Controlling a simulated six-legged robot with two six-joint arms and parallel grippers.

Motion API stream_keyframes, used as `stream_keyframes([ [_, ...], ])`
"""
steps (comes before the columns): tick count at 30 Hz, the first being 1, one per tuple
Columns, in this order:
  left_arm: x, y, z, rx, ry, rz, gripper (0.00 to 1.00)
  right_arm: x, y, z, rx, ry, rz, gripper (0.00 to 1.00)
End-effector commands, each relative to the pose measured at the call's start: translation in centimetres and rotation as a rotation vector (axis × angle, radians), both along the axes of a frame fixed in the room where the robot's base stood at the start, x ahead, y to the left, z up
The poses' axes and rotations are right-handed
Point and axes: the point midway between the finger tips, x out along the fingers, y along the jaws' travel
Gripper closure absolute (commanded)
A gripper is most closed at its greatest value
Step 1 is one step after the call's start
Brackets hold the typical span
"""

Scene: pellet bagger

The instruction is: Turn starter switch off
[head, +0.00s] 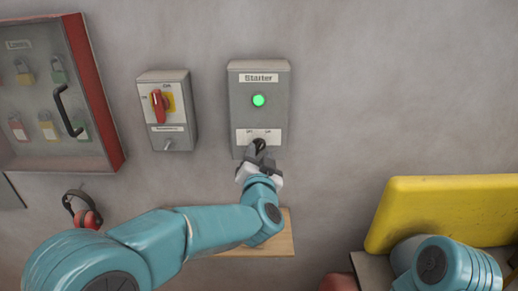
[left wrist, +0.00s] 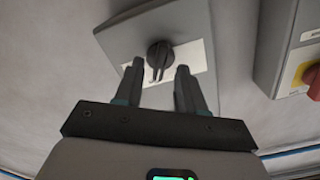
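The grey starter box (head: 240,111) is on the wall, with a "Starter" label at its top and a lit green lamp (head: 258,100). Its black rotary switch (head: 260,144) sits on the white plate near the bottom, partly hidden by my gripper in the head view. My left gripper (head: 254,160) is just in front of the switch. In the left wrist view its two fingers (left wrist: 157,80) are apart, with the black knob (left wrist: 159,54) beyond and between their tips; whether they touch it I cannot tell. My right gripper is not in view.
A grey isolator box with a red handle (head: 158,104) is left of the starter. A red-edged lock cabinet (head: 98,90) is farther left, ear defenders (head: 86,216) below. A wooden shelf (head: 282,240) is under the starter; a yellow panel (head: 440,212) is right.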

Motion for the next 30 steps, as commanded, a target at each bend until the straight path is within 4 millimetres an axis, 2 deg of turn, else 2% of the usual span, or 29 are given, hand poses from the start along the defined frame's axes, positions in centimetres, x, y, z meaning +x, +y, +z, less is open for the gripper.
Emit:
stream_keyframes([
  [4,0.97,0.02,-0.01,0.001,0.001,0.0,0.61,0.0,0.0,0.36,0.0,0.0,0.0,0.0],
  [12,1.08,0.03,-0.05,0.0,0.0,0.0,0.61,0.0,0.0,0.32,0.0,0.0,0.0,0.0],
  [14,1.08,0.03,-0.05,0.0,0.0,0.0,0.8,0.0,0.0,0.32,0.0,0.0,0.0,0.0],
  [15,1.07,0.02,-0.04,0.0,0.0,0.0,0.93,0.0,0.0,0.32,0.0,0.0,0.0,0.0],
  [16,1.07,0.02,-0.04,0.0,0.0,0.0,1.0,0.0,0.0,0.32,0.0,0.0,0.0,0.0],
  [30,1.04,0.0,-0.21,-0.073,-0.001,0.0,1.0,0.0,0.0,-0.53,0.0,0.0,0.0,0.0],
])
